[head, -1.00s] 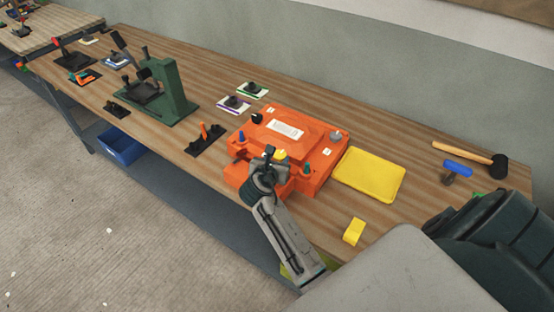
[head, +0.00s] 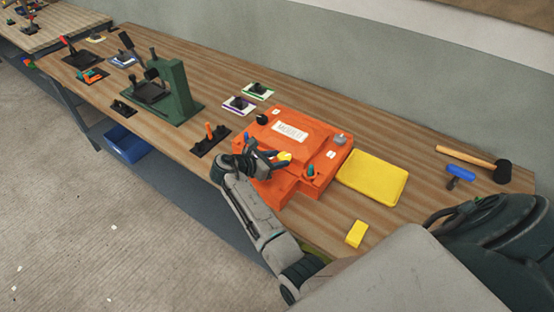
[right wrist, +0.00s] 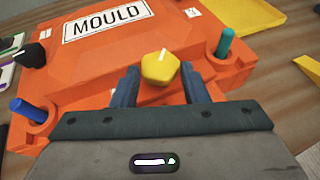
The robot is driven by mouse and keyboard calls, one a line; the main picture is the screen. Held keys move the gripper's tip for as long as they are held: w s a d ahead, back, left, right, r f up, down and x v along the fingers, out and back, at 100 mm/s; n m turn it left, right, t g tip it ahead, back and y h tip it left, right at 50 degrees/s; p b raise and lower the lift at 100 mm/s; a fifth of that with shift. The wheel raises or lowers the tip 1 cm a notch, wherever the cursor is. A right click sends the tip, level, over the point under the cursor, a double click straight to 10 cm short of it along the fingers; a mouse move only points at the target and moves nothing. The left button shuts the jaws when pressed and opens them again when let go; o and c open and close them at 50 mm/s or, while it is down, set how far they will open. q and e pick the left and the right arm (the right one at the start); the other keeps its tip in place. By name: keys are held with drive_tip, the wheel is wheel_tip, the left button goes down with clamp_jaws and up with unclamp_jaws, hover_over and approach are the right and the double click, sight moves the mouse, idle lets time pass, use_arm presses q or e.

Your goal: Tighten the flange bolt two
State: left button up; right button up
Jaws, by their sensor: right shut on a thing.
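The orange mould (head: 300,137) lies on the bench, with a white plate reading MOULD (right wrist: 107,20) on top. A yellow bolt head (head: 284,156) sits at its near edge; it also shows in the right wrist view (right wrist: 158,70) with a white mark on it. A blue bolt (right wrist: 28,110) and a teal bolt (right wrist: 225,43) stand to either side of it. I cannot read which bolt is two. My right gripper (head: 280,157) is shut on the yellow bolt head, one finger on each side in the right wrist view (right wrist: 160,88). My left gripper is not in view.
A yellow tray (head: 372,178) lies right of the mould, with a yellow block (head: 356,234) in front. A mallet (head: 475,158) and a blue-handled tool (head: 460,173) lie farther right. A green fixture (head: 176,92) stands at left.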

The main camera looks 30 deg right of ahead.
drive_tip(key=shift+f+m+g, duration=0.1)
drive_tip(key=shift+m+g, duration=0.2)
drive_tip(key=shift+g, duration=0.1)
drive_tip(key=o, duration=1)
drive_tip(key=shift+d, duration=0.1)
drive_tip(key=shift+c, duration=0.2)
drive_tip(key=shift+t, duration=0.3)
